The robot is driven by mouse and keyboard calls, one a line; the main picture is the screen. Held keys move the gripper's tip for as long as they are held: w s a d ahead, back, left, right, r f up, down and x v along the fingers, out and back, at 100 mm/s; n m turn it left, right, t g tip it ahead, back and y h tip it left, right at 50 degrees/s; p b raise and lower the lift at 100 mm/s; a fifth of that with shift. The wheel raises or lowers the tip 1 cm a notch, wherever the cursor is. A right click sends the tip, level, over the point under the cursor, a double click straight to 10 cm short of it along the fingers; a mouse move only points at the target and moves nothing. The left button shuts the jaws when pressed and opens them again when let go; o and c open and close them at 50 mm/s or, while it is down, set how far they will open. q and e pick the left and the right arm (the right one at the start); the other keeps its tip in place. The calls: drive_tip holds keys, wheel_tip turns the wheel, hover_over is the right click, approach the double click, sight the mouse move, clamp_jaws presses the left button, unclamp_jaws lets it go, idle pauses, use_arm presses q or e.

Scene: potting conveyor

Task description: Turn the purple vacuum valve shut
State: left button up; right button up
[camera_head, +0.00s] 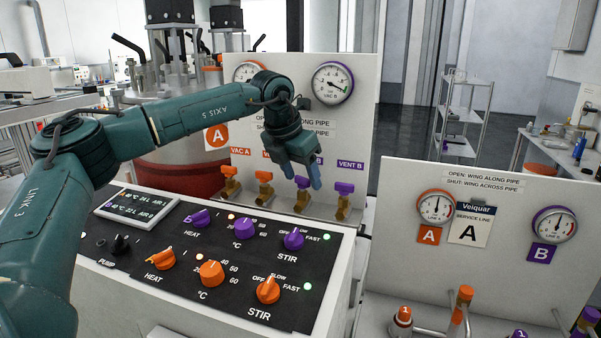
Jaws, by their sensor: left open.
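The purple vacuum valve (301,184) is the third of the small brass valves on the front of the white panel. Its label is mostly covered by my gripper; only a "B" shows. My left gripper (302,178) is open, pointing down at this valve, with its blue fingertips close to the purple wing. I cannot tell whether they touch it, nor which way the wing lies. The purple vent valve (344,188), labelled VENT B, stands just to the right. My right gripper is out of view.
Two orange valves (264,177) stand to the left. A purple-rimmed gauge (332,83) is above. A control box (215,245) with orange and purple knobs lies in front. A second panel (480,260) with gauges and pipes stands at the right.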

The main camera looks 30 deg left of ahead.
use_arm(q)
drive_tip(key=c, duration=1)
drive_tip(key=shift+d+f+n+b, duration=0.1)
drive_tip(key=shift+f+n+b, duration=0.1)
drive_tip(key=shift+n+b, duration=0.3)
drive_tip(key=shift+n+y+b, duration=0.3)
drive_tip(key=shift+b, duration=0.2)
drive_tip(key=shift+n+b, duration=0.35)
drive_tip(key=shift+n, duration=0.15)
drive_tip(key=shift+r+n+y+b, duration=0.15)
drive_tip(key=shift+n+y+b, duration=0.3)
drive_tip(key=shift+n, duration=0.45)
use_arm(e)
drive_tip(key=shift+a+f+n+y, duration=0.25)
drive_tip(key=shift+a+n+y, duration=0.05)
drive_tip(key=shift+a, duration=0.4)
use_arm(q)
drive_tip(key=o, duration=1)
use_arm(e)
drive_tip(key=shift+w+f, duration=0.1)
